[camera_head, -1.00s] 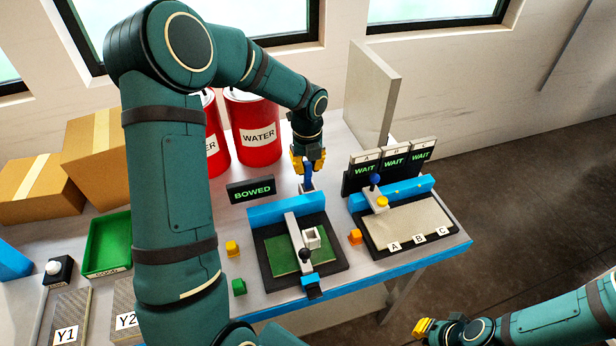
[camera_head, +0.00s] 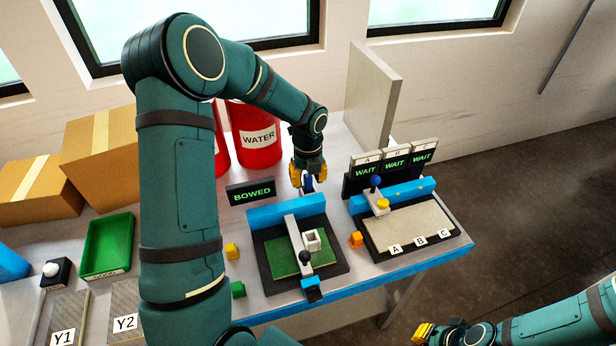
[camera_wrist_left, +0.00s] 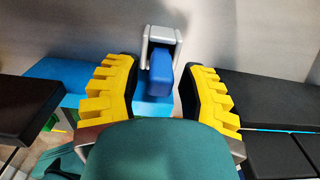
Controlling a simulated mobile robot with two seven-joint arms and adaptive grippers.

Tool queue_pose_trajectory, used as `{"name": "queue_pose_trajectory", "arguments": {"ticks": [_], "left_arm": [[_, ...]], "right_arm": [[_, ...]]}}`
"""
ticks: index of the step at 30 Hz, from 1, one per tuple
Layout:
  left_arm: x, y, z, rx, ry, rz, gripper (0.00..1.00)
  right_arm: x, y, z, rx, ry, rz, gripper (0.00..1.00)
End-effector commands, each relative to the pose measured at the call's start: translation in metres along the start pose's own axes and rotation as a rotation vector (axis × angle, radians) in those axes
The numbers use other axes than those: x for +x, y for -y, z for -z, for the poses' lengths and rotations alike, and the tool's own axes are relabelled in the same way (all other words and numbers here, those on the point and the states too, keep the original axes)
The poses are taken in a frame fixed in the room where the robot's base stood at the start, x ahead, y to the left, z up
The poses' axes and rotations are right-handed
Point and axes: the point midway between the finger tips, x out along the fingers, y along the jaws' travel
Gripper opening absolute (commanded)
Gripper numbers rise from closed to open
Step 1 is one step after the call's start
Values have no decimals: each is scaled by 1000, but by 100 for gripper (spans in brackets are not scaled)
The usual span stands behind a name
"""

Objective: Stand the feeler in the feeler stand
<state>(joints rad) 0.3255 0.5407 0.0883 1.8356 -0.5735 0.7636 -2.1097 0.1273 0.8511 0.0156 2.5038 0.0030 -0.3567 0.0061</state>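The feeler appears to be the blue-handled piece (camera_wrist_left: 160,76) in the left wrist view. It sits at a grey bracket, seemingly the feeler stand (camera_wrist_left: 163,32); how deep it is seated is hidden. My left gripper (camera_wrist_left: 159,92) is open, its yellow fingers on either side of the blue handle with a gap at each side. In the head view the left gripper (camera_head: 308,176) is low behind the blue bar of the green-bed fixture, with a bit of the blue handle (camera_head: 308,184) between its fingers. My right gripper (camera_head: 423,333) is at the lower right, away from the table; its opening is unclear.
The BOWED sign (camera_head: 251,193) and red WATER drums (camera_head: 258,136) are close to the left gripper. The green-bed fixture (camera_head: 330,262) is in front, and a fixture with a tan plate (camera_head: 408,223) and WAIT signs (camera_head: 394,172) is to the right. A tall grey panel (camera_head: 372,97) stands behind.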

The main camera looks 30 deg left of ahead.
Motion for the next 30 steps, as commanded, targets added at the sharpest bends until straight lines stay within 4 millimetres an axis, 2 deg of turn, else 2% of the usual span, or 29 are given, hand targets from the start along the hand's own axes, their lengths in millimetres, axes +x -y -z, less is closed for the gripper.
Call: {"name": "queue_pose_trajectory", "arguments": {"ticks": [7,21,25,30], "left_arm": [[-11,0,-1,0,2,1,41],[-101,0,0,-1,3,2,41],[-116,0,0,0,3,1,41],[-124,0,0,1,0,0,41]], "right_arm": [[-3,1,1,1,-2,0,0],[-17,6,8,5,-17,-2,0],[-19,7,9,6,-19,-2,0],[-20,7,10,6,-20,-2,0]]}}
